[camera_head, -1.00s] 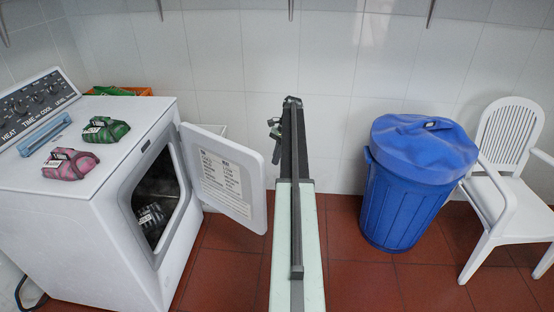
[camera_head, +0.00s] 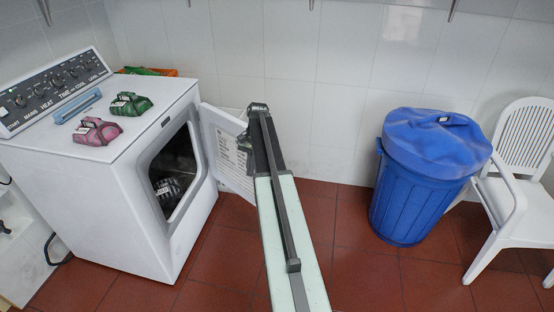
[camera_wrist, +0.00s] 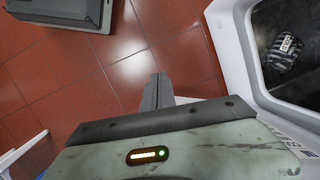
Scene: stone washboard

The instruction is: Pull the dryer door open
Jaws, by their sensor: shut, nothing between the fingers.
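The white dryer (camera_head: 120,175) stands at the left in the head view, its front opening dark. Its door (camera_head: 228,150) stands open, swung out to the right of the opening, with a printed label on its inner face. My arm hides the door's outer part. My gripper (camera_head: 244,142) is by the door's free side; whether it touches the door is unclear. In the wrist view my gripper (camera_wrist: 157,92) is shut and empty, to the left of the dryer's opening rim (camera_wrist: 236,50). A dark striped item with a tag (camera_wrist: 286,48) lies inside the drum.
A blue lidded bin (camera_head: 420,190) and a white chair (camera_head: 515,190) stand at the right. Red floor (camera_head: 365,265) is clear between dryer and bin.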

